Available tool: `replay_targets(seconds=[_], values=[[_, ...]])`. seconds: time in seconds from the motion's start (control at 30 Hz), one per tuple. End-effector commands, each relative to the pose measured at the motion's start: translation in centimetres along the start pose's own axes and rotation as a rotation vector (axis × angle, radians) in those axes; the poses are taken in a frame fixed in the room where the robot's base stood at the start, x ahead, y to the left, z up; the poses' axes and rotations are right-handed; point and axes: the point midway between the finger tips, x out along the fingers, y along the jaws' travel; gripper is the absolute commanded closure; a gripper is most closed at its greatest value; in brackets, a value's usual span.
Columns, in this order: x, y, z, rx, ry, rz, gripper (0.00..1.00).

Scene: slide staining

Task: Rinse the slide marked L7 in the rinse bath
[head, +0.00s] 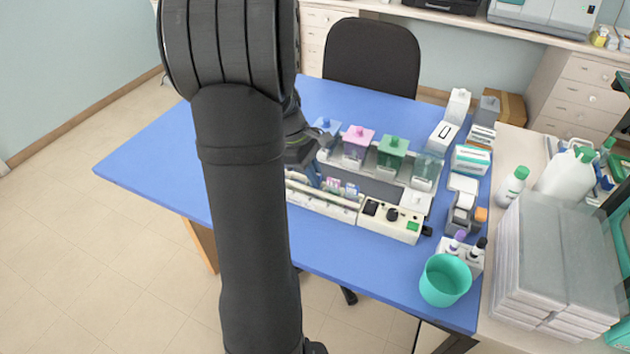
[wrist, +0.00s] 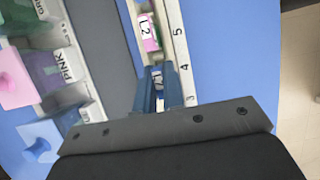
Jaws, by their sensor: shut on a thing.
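My gripper (wrist: 166,88) is shut on a slide (wrist: 158,77) standing in the numbered slide rack (wrist: 181,50), near the marks 3 and 4. The slide's label starts with L; its second character is hard to read. Another slide (wrist: 149,31) with a pink label, apparently L2, stands farther along the rack. In the head view my gripper (head: 308,160) is partly hidden behind my arm. Staining jars stand in a row behind the rack: blue-lidded (head: 326,126), pink-lidded (head: 358,141), green-lidded (head: 392,151) and a clear one (head: 427,168). I cannot tell which is the rinse bath.
A white control box (head: 391,219) sits at the rack's right end. A teal cup (head: 445,281), small bottles (head: 459,250) and boxes (head: 470,159) stand on the right of the blue table (head: 150,165). The table's left side is clear.

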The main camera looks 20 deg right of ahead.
Motion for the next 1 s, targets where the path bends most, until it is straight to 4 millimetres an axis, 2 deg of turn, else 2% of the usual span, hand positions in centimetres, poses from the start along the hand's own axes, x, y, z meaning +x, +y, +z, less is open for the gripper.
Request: replay_targets(seconds=[0.17,0.5,0.63,0.77,0.87,1.0], values=[[-1.8,0.1,0.7,0.001,0.002,0.005,1.0],[-7.8,0.1,3.2,0.001,0.002,0.003,1.0],[-8.7,0.9,4.2,0.003,0.003,0.001,1.0],[-8.4,3.6,6.1,0.006,0.007,-0.002,1.0],[-7.5,6.9,8.5,0.008,0.01,-0.004,1.0],[-5.6,11.6,13.2,0.008,0.012,-0.004,1.0]])
